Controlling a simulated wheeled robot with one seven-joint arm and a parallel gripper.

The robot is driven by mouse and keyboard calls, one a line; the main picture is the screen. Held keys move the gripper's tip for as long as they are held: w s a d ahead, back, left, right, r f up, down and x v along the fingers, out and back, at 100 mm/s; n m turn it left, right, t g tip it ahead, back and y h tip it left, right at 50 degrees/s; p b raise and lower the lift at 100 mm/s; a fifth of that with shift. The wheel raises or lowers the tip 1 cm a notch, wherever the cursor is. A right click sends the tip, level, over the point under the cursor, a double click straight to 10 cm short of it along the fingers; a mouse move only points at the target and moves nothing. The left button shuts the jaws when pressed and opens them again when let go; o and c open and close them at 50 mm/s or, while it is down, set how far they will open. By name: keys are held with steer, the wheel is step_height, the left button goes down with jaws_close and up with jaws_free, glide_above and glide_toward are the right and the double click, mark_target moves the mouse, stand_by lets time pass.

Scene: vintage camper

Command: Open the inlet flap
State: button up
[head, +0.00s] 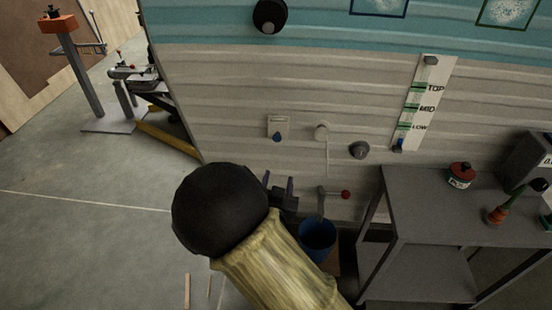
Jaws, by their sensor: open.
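On the ribbed camper wall (240,85) is a small pale square plate (278,121) with a blue piece at its lower edge. It looks like a flap and appears closed flat against the wall. I cannot tell for certain that it is the inlet flap. To its right are a round white cap (322,131) and a round grey knob (359,151). My gripper (279,183) is open, its dark fingers pointing up towards the wall a little below the plate. It looks empty and apart from the plate. My arm hides part of the lower wall.
A lever with a red knob (345,194) and a blue bucket (318,238) are right of my gripper. A grey shelf table (425,205) stands at right, holding a red-topped can (460,175). A TOP/MID/LOW gauge strip (425,105) is above. Open floor (90,215) lies left.

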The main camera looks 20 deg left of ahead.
mark_target(277, 139)
steer(key=shift+s+a+f+t+y, duration=0.2)
steer(key=shift+s+a+t+y, duration=0.2)
steer(key=shift+s+a, duration=0.4)
steer(key=shift+w+a, duration=0.1)
steer(key=shift+w, duration=0.1)
steer(key=b+x, duration=0.1)
steer(key=x, duration=1.6)
steer(key=shift+w, duration=0.2)
jaws_close()
